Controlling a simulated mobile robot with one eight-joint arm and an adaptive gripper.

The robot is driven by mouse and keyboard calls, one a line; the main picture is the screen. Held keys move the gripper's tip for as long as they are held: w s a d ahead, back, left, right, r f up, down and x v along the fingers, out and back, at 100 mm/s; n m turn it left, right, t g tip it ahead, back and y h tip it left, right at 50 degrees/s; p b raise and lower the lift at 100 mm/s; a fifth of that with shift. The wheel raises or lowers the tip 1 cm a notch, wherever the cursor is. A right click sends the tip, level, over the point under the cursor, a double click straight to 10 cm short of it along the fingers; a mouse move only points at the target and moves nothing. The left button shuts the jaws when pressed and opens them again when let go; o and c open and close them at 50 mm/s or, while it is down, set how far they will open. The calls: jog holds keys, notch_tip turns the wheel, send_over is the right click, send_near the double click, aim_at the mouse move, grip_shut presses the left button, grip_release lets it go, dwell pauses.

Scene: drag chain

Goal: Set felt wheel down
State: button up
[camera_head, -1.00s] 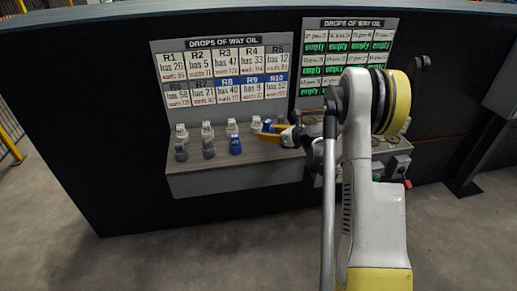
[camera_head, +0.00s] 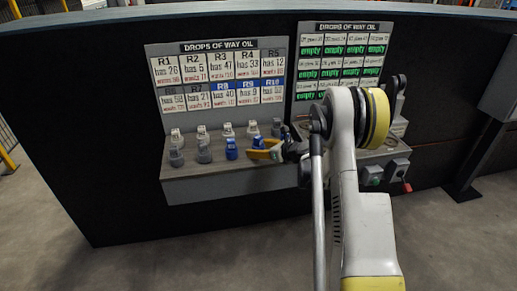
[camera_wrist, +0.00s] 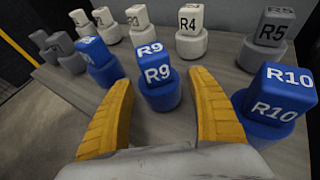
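No felt wheel can be made out in either view. In the wrist view, my gripper (camera_wrist: 160,77) is open and empty. Its two orange fingers stand spread on either side of the blue R9 block (camera_wrist: 155,75), with gaps between them and it. R9 stands upright on the shelf with its label facing me. In the head view, my gripper (camera_head: 263,151) is low over the shelf's front, right of the blue R8 block (camera_head: 231,149), and partly covers R9.
Blue R10 (camera_wrist: 275,97) stands close by the right finger, grey R5 (camera_wrist: 268,38) and white R4 (camera_wrist: 190,32) behind. More blocks line the shelf (camera_head: 200,190) leftward. A chart board (camera_head: 218,75) rises behind. My arm hides part of the right-hand station.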

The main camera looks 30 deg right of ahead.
jog(key=shift+r, duration=0.2)
jog(key=p+v, duration=0.5)
jog(key=v, duration=0.7)
jog(key=w+a+r+m+t+h, duration=0.1)
jog(key=a+r+m+t+h, duration=0.2)
jog(key=r+m, duration=0.9)
jog(key=a+r+m+t+h, duration=0.25)
jog(key=r+m+h, duration=0.2)
jog(key=r, duration=1.35)
jog(key=s+a+r+m+g+h, duration=0.1)
jog(key=s+r+m+g+h, duration=0.3)
jog(key=m, duration=0.6)
jog(key=s+a+f+m+g+y, duration=0.3)
jog(key=s+a+f+m, duration=0.3)
jog(key=s+a+f, duration=0.3)
jog(key=s+a+f+m+g+y, duration=0.4)
jog(key=s+a+f+m, duration=0.3)
jog(key=s, duration=1)
jog(key=a+f, duration=0.2)
jog(key=a, duration=0.1)
jog(key=shift+a+f, duration=0.25)
jog(key=shift+f, duration=0.15)
